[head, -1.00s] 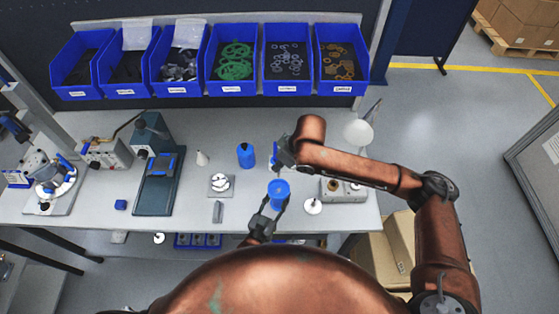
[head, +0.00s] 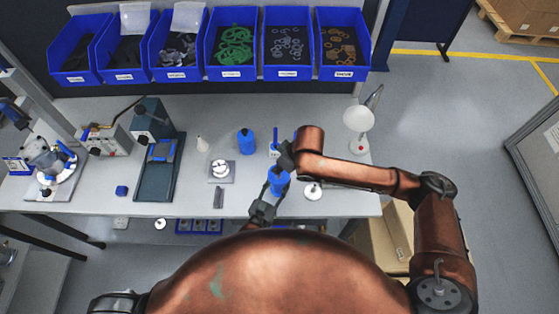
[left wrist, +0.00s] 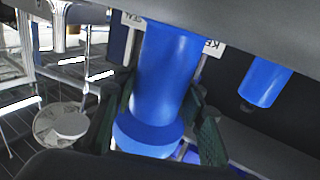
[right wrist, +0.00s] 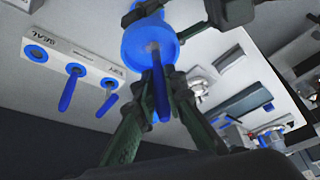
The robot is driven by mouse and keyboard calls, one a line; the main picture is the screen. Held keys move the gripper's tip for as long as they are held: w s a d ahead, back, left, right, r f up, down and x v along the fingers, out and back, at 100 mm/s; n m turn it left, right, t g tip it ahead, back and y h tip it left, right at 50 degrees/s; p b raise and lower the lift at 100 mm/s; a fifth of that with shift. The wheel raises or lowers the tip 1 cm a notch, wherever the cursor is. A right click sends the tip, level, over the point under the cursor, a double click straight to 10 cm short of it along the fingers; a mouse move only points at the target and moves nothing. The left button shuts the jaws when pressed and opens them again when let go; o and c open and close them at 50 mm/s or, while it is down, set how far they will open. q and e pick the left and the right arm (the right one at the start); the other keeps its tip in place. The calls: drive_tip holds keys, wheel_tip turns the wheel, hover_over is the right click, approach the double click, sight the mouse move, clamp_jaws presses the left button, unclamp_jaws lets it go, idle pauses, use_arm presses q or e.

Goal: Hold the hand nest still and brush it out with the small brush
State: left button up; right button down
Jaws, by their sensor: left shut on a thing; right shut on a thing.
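The hand nest, a blue cylinder (head: 279,183), is held above the front of the bench by my left gripper (head: 269,193). In the left wrist view the nest (left wrist: 168,70) fills the space between the two fingers. My right gripper (head: 287,160) is right above and behind the nest. In the right wrist view it is shut on the small brush (right wrist: 160,92), which has a blue handle. The brush's pale tip is at the open round mouth of the nest (right wrist: 130,42); I cannot tell how deep it is.
A white rack (right wrist: 88,60) with blue tools stands behind my grippers. A blue bottle (head: 246,141) and a grey plate with a white part (head: 221,172) are to the left. A lamp (head: 358,118) stands at the right. Blue bins (head: 232,73) line the back.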

drive_tip(key=shift+s, duration=0.5)
drive_tip(key=shift+w+f, duration=0.1)
drive_tip(key=shift+w, duration=2)
wheel_tip(320, 180, up, 8)
drive_tip(key=shift+f, duration=0.1)
